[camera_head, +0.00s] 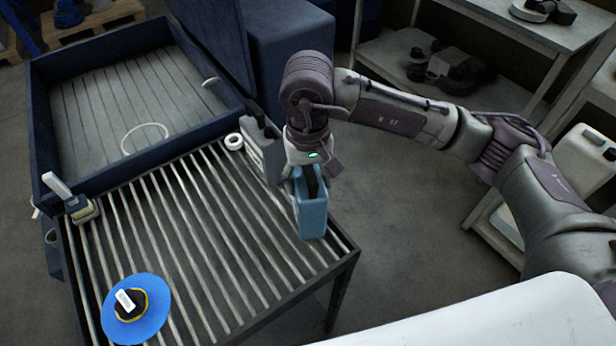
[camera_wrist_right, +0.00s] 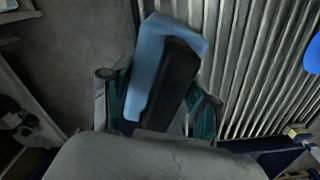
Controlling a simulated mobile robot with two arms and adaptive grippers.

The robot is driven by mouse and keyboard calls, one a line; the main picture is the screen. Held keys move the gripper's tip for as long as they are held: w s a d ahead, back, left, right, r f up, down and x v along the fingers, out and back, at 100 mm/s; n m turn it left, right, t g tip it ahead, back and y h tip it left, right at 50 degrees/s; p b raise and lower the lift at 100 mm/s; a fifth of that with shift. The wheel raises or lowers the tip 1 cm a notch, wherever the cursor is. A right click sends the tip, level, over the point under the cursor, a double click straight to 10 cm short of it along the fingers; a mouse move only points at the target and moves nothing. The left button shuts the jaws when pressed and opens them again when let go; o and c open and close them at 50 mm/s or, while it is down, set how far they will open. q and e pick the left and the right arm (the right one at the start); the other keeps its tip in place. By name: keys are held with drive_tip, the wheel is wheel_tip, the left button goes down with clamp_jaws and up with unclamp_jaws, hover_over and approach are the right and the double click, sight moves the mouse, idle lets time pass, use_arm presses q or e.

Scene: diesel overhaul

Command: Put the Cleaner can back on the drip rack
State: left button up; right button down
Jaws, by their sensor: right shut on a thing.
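The Cleaner can seems to be the light blue can (camera_head: 313,216), though no label is readable. It is roughly upright at the right edge of the slatted drip rack (camera_head: 215,225); I cannot tell whether its base touches the slats. My right gripper (camera_head: 307,178) is shut on it from above, its fingers partly hidden by the can and wrist. In the right wrist view the blue can (camera_wrist_right: 146,62), with a black part along it, sits between my fingers (camera_wrist_right: 160,105). My left gripper is not in view.
A grey can (camera_head: 262,150) stands close behind the blue can. A white ring (camera_head: 234,142), a blue disc (camera_head: 137,308) and a brush-like tool (camera_head: 72,200) are on or by the rack. A blue-walled basin (camera_head: 125,95) adjoins it. The rack's middle is clear.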

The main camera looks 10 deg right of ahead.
drive_tip(key=c, duration=0.7)
unclamp_jaws()
drive_tip(key=shift+f, duration=0.15)
drive_tip(key=o, duration=0.4)
drive_tip(key=shift+r, duration=0.2)
wheel_tip(320, 180, up, 11)
drive_tip(key=b, duration=0.2)
drive_tip(key=shift+b, duration=0.35)
drive_tip(key=shift+r, duration=0.5)
